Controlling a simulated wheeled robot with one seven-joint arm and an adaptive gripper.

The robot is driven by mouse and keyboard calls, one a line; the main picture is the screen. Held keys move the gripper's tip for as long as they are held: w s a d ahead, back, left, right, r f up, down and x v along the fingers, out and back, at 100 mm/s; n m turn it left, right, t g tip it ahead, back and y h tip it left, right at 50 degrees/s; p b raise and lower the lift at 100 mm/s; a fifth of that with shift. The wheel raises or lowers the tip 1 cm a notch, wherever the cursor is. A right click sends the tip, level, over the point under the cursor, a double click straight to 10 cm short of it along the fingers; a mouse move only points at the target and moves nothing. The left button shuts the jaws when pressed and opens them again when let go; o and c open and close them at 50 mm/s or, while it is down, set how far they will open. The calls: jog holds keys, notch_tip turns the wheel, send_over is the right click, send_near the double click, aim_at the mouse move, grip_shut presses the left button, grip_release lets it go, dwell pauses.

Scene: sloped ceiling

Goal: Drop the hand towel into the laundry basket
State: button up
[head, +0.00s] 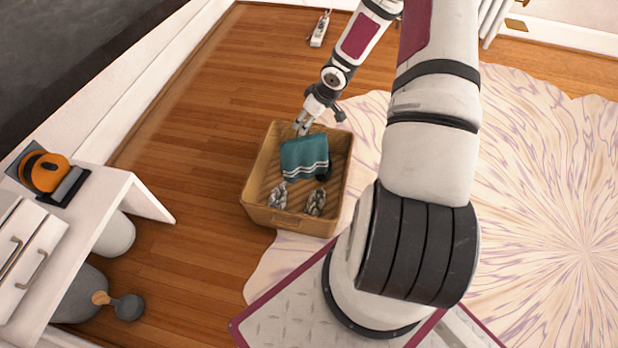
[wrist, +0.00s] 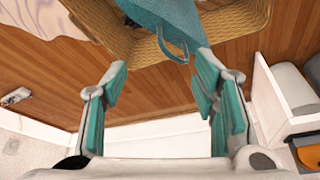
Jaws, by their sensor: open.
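The teal hand towel (head: 305,157), with pale stripes near its lower edge, shows within the tan woven laundry basket's outline (head: 262,190) in the head view. In the wrist view the towel (wrist: 165,15) and its small hanging loop lie just beyond my fingertips. I cannot tell whether it rests on the basket floor. My gripper (head: 302,126) is over the basket's far rim. In the wrist view my gripper (wrist: 160,72) is open, its teal-padded fingers wide apart with nothing held between them. The basket's woven rim (wrist: 225,28) shows past the fingers.
Two grey patterned bundles (head: 278,195) (head: 316,202) and a dark item lie in the basket. A pale patterned rug (head: 560,180) is at right. A white desk (head: 105,190) with orange headphones (head: 45,171) stands at left. A power strip (head: 320,30) lies on the wood floor behind.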

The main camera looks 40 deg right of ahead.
jog(key=v, duration=0.9)
jog(key=shift+r, duration=0.1)
